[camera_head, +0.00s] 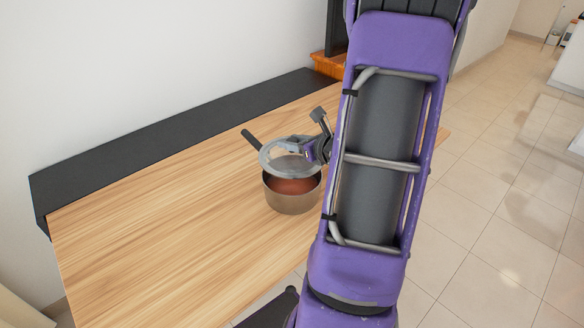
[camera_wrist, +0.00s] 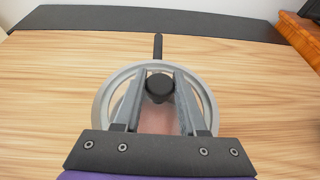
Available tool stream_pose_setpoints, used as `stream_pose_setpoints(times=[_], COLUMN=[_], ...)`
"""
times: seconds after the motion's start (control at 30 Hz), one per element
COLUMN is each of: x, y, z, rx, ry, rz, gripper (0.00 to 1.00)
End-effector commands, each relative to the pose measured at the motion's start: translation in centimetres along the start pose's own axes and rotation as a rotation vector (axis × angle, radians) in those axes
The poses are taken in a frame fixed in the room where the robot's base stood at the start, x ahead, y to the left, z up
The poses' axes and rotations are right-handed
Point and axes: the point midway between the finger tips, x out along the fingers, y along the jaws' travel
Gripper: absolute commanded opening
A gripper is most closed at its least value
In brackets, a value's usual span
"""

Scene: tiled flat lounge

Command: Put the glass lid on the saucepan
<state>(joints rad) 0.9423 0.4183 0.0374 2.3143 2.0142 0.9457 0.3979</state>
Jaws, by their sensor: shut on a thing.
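The saucepan (camera_head: 291,199) stands upright on the wooden table, with reddish-brown contents and a dark handle (camera_head: 251,139) pointing to the back left. The glass lid (camera_head: 270,158) is over the pan's opening, tilted in the head view and apparently above the rim. My gripper (camera_head: 312,148) is at the lid, partly hidden by my arm. In the wrist view, the gripper (camera_wrist: 159,92) is shut on the lid's black knob (camera_wrist: 159,87). The lid's grey rim (camera_wrist: 103,100) surrounds the fingers there, and the pan's handle (camera_wrist: 158,45) shows beyond it. The exact gap between lid and pan is unclear.
The wooden table (camera_head: 150,230) is bare to the left of the pan. A black strip (camera_head: 180,140) runs along its back by the white wall. An orange-brown wooden item (camera_head: 327,66) stands at the far end. Tiled floor (camera_head: 480,200) lies to the right.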

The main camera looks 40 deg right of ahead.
Motion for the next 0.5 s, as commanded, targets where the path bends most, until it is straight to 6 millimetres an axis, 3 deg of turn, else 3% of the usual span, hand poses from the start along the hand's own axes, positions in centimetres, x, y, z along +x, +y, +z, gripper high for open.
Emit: stream_pose_setpoints(times=[0.03,0.5], x=[0.4,2.4], y=[0.0,0.0], z=[-1.0,-5.5], rx=[0.004,0.000], ry=[-0.001,-0.003], rz=[0.000,0.001], gripper=[0.00,0.00])
